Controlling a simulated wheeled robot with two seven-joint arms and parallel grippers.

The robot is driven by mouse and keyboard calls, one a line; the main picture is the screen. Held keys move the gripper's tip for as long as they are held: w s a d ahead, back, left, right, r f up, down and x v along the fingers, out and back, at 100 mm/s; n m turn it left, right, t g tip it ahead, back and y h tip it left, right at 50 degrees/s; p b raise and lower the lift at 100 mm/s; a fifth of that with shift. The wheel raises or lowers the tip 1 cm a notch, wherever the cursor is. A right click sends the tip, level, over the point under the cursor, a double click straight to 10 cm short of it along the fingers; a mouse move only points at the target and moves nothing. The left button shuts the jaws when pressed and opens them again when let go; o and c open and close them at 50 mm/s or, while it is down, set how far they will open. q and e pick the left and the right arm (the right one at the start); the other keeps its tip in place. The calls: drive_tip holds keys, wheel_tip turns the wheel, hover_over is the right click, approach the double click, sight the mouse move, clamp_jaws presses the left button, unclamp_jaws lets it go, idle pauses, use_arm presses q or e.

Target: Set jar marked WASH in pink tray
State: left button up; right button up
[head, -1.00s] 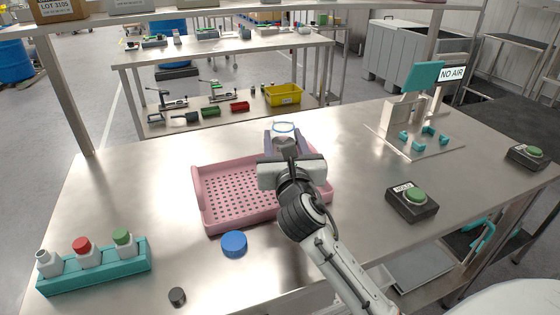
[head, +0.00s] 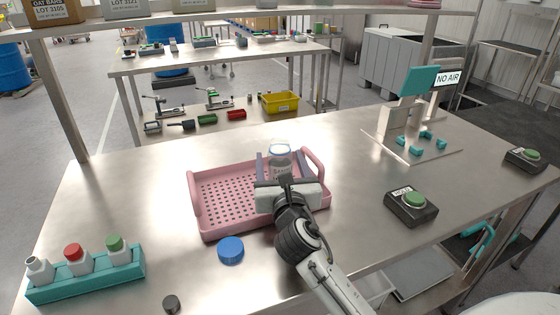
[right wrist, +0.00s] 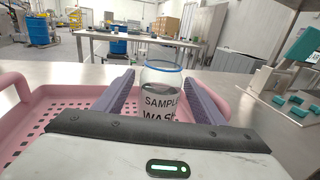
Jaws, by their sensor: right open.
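The clear jar (head: 281,160) has a blue ring at its top and a label reading SAMPLE WASH, legible in the right wrist view (right wrist: 161,103). It stands upright over the back right part of the pink tray (head: 205,222); its base is hidden behind my gripper, so its contact with the tray floor cannot be seen. My right gripper (head: 280,154) is open, with its purple-grey fingers on either side of the jar and gaps visible in the right wrist view (right wrist: 162,85). My left gripper is not in view.
A blue lid (head: 231,250) lies in front of the tray. A green-button box (head: 411,207) and a NO AIR fixture (head: 410,145) are right. Table between is clear.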

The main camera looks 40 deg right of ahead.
drive_tip(key=shift+r, duration=0.2)
drive_tip(key=v, duration=1.2)
drive_tip(key=shift+a+f, duration=0.1)
